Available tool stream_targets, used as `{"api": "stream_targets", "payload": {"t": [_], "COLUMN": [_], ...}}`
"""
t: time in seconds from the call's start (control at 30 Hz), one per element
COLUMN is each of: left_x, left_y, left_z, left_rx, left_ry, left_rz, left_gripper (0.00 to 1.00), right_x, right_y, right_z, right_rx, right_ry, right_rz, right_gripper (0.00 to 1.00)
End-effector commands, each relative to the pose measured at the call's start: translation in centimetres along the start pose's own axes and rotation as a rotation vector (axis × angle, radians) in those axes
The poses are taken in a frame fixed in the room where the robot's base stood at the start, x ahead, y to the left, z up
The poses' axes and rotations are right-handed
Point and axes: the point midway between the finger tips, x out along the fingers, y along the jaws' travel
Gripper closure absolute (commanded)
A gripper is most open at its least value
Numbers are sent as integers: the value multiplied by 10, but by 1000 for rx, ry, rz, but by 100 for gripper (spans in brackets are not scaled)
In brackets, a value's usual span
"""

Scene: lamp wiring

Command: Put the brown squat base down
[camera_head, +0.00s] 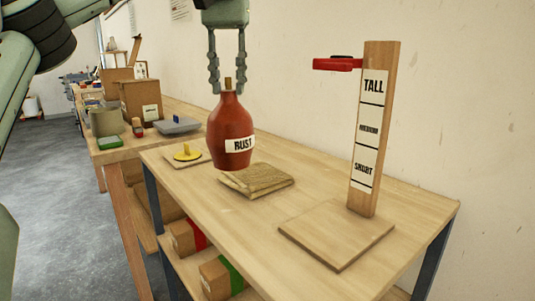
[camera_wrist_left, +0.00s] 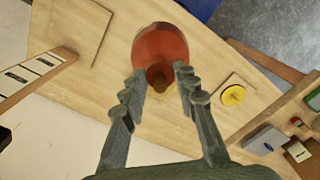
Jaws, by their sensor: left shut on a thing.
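A reddish-brown, bottle-shaped base (camera_head: 230,125) with a white label reading "RUST" hangs upright below my left gripper (camera_head: 228,88). The fingers are shut on its narrow neck. In the left wrist view my left gripper (camera_wrist_left: 160,80) has its fingers on either side of the neck, and the round body of the base (camera_wrist_left: 160,42) lies beyond them. The base appears to be above the tabletop (camera_head: 330,195); its exact height is hard to tell. My right gripper is not in view.
A wooden height gauge (camera_head: 370,130) marked TALL, MEDIUM and SHORT, with a red slider (camera_head: 338,63), stands at the right on a square board (camera_head: 335,235). A yellow disc (camera_head: 187,153) sits on a small board at the left. The front middle of the table is clear.

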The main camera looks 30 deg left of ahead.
Motion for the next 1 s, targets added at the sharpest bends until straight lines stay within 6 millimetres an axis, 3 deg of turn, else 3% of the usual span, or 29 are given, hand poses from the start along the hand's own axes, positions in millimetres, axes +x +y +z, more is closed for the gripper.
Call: {"api": "stream_targets", "payload": {"t": [0.5,0.73,1.0], "left_x": [54,64,96], "left_y": [87,99,99], "left_z": [29,33,33], "left_rx": [5,1,2], "left_ry": [0,2,0], "left_rz": [1,2,3], "left_gripper": [100,100,100], "right_x": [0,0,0], "right_y": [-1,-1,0], "right_z": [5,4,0], "right_rx": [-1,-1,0], "right_ry": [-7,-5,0], "right_rz": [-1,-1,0], "right_gripper": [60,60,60]}}
